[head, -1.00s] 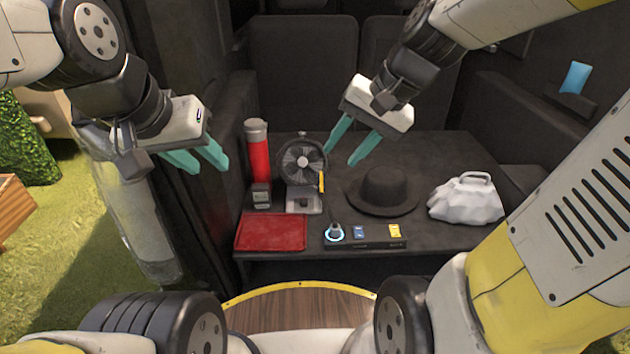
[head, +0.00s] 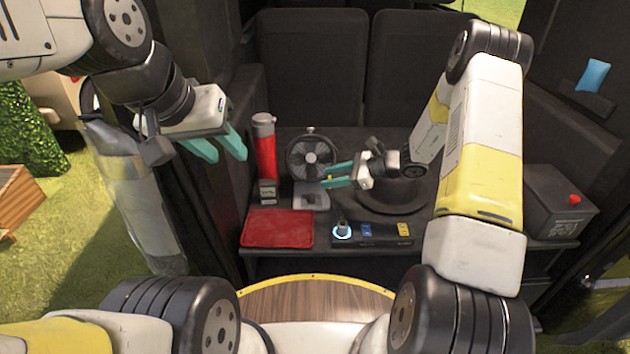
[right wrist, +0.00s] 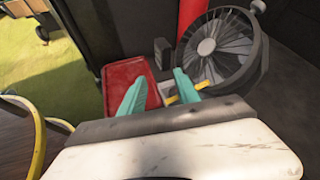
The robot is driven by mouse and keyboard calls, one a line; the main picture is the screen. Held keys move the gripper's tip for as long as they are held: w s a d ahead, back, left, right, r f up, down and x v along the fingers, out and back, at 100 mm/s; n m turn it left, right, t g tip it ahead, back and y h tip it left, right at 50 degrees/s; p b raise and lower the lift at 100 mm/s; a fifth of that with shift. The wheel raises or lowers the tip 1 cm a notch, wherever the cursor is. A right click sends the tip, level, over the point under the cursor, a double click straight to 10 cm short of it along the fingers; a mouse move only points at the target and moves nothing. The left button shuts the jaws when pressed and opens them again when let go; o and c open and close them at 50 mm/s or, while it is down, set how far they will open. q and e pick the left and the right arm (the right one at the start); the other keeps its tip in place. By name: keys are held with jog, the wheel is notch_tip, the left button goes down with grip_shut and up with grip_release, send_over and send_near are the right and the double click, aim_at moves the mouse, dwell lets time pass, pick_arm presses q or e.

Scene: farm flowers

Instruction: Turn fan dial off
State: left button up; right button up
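The small black fan (head: 311,155) stands on the dark ledge, on a pale base (head: 311,197); it also shows in the right wrist view (right wrist: 215,48). A yellow piece (right wrist: 187,93), perhaps the dial, is at the fan's side. My right gripper (head: 325,175) is open close to the fan's right side. In the right wrist view, its teal fingers (right wrist: 158,88) are apart, with the yellow piece by the fingertips; I cannot tell if they touch it. My left gripper (head: 228,155) is open and empty, left of the red bottle.
A black panel (head: 385,236) is at the ledge's front edge. My right arm partly covers the black hat (head: 385,200). A dark box (head: 558,205) is at the right.

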aim_at(313, 197)
jog(key=f+m, duration=0.1)
jog(key=f, duration=0.2)
jog(key=w+d+f+m+t, duration=0.1)
jog(key=f+m, duration=0.1)
jog(key=f, duration=0.1)
jog(key=w+f+m+t, duration=0.1)
jog(key=f, duration=0.2)
jog(key=shift+d+f, duration=0.15)
jog(key=shift+f, duration=0.2)
jog(key=shift+w+a+f+m, duration=0.1)
jog(key=shift+a+f+m, duration=0.1)
jog(key=shift+m, duration=0.1)
jog(key=x, duration=0.7)
jog(key=shift+w+a, duration=0.1)
grip_shut()
